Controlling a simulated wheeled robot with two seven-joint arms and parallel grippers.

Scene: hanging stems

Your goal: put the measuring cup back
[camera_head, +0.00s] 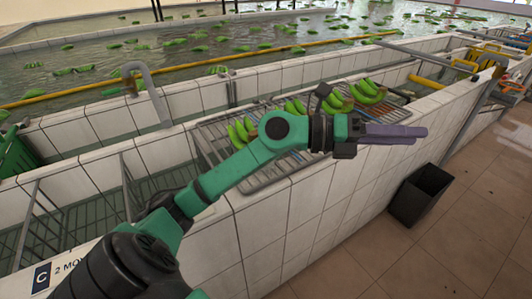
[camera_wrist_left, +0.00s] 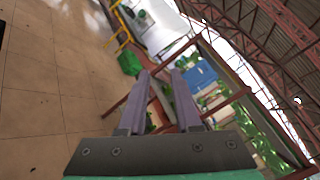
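I cannot make out a measuring cup in either view. My left gripper (camera_head: 420,133) has purple fingers and is held out over the white-tiled tank wall, pointing right. In the left wrist view the same gripper (camera_wrist_left: 160,73) has its two fingers apart with nothing between them. My green and black left arm crosses in front of the metal rack and hides part of it. My right gripper is in neither view.
Green banana bunches (camera_head: 366,92) lie on a metal rack (camera_head: 264,182) over the tiled trough. A black bin (camera_head: 420,194) stands on the brown floor at the right. A curved grey pipe (camera_head: 148,88) rises at the left. A green crate (camera_head: 17,155) sits at the left edge.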

